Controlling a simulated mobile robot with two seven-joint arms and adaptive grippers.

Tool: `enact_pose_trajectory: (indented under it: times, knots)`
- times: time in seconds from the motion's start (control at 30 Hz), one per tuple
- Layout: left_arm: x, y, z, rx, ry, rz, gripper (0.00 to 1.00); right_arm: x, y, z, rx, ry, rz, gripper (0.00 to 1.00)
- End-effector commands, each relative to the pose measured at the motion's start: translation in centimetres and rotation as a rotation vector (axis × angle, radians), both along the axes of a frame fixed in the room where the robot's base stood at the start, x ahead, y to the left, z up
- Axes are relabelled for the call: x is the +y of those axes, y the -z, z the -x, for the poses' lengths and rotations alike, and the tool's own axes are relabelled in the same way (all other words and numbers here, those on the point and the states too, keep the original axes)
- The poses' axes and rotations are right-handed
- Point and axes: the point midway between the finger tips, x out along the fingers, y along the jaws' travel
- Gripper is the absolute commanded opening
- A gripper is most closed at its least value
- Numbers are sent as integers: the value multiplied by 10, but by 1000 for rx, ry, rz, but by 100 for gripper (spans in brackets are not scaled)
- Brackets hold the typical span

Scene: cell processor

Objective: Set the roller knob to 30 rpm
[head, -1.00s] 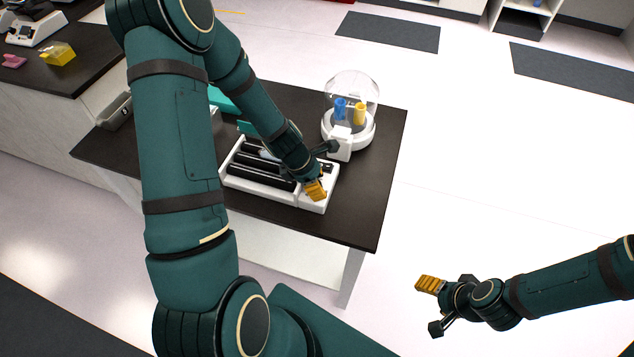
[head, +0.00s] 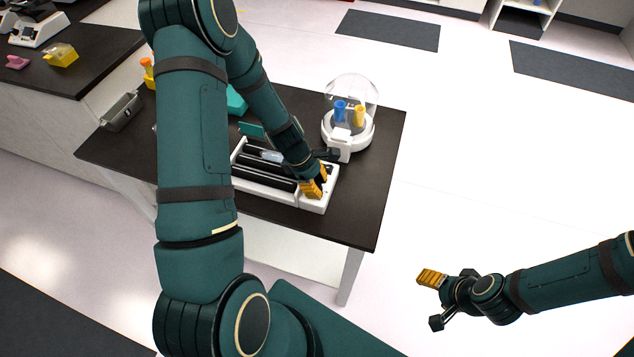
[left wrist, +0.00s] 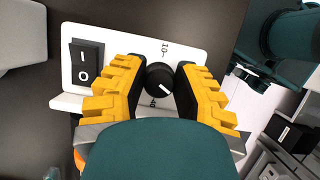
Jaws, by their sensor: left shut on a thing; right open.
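The roller (head: 265,178) is a white unit with black rollers on the dark table. In the left wrist view its round black knob (left wrist: 160,80) sits on the white panel (left wrist: 130,45) and carries a short white pointer line toward the picture's lower right. Printed marks "10" above and "40" below the knob are visible; other marks are hidden. My left gripper (head: 314,188) is shut on the knob, with a yellow finger on either side in the left wrist view (left wrist: 158,90). My right gripper (head: 432,300) is open and empty, away from the table over the floor.
A black I/O rocker switch (left wrist: 86,63) is beside the knob on the panel. A clear-domed white device (head: 348,130) with blue and yellow tubes stands just behind the roller. A grey tray (head: 121,111) is at the table's left.

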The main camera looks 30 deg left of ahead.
Motion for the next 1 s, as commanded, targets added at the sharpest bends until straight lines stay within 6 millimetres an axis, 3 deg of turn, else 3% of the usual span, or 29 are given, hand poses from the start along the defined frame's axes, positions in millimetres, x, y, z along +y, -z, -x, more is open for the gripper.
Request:
enact_pose_trajectory:
  times: [0.03,0.07,0.13,0.57,1.0]
  knots:
    - [-1,1,1,3,0,2,0,0,0,0,0,0,0,63]
    - [-1,1,1,3,0,2,35,0,0,0,0,0,0,63]
    - [-1,1,1,3,-1,2,60,0,0,0,1,0,0,63]
    - [3,-6,1,-2,-3,-2,61,0,0,0,1,-1,0,63]
    - [32,-82,9,-4,-1,-1,61,0,0,0,1,0,0,63]
